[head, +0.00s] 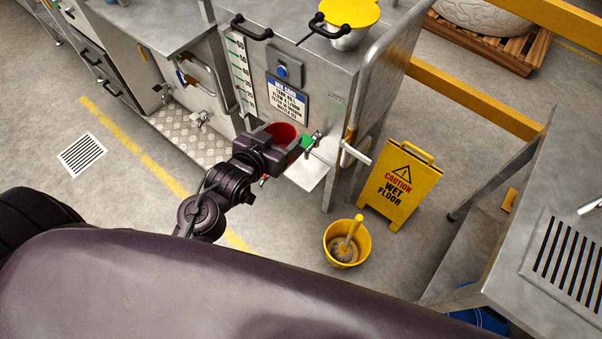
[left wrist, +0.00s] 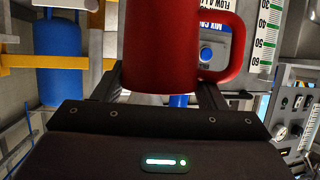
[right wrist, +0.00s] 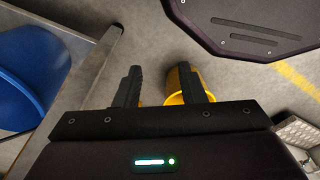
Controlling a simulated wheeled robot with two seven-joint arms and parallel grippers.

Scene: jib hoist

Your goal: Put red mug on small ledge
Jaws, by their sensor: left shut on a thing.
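The red mug (head: 283,132) is in my left gripper (head: 276,148), in front of the steel tank cabinet. In the left wrist view the mug (left wrist: 165,45) stands between the two fingers, with its handle to the right. The small ledge (head: 309,174) is a bare metal plate low on the cabinet front, below a tap. The mug is above and left of the ledge's visible part; my gripper hides some of the ledge. I cannot tell the exact gap. My right gripper (right wrist: 160,87) is open and empty in the right wrist view.
The tap (head: 316,140) and a green part (head: 307,142) are close right of the mug. A vertical pipe rail (head: 370,75) runs along the cabinet edge. A yellow bucket (head: 361,251) and a wet-floor sign (head: 400,186) stand on the floor. A steel table (head: 510,225) is at right.

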